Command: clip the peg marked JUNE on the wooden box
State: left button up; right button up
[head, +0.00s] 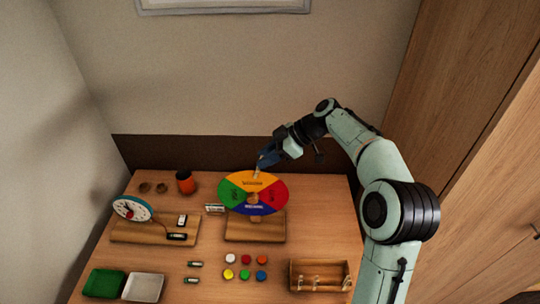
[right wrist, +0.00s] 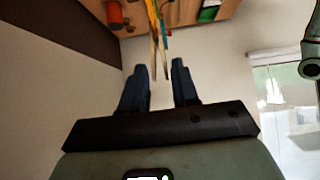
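The wooden box (head: 345,287) stands at the front right of the table, with several small pale pegs (head: 317,281) at it; no mark on them is readable. A pale wooden peg (head: 257,174) shows at the top edge of the coloured wheel (head: 235,181), by the orange part. My right gripper (head: 262,161) is just above that edge. In the right wrist view my right gripper (right wrist: 160,72) is open, and thin wooden peg ends (right wrist: 154,58) reach between its fingertips, apart from both fingers. Whether this peg says JUNE I cannot tell. My left gripper is out of view.
The wheel's wooden stand (head: 240,232) is at mid-table. A clock (head: 132,208) on a board, an orange-and-black cup (head: 185,182), a green tray (head: 104,283), a white tray (head: 143,288) and several coloured discs (head: 246,274) stand around. Table between discs and box is clear.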

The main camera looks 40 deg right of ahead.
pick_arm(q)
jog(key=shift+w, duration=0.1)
pick_arm(e)
grip_shut()
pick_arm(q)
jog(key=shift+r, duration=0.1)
pick_arm(e)
jog(key=shift+r, duration=0.2)
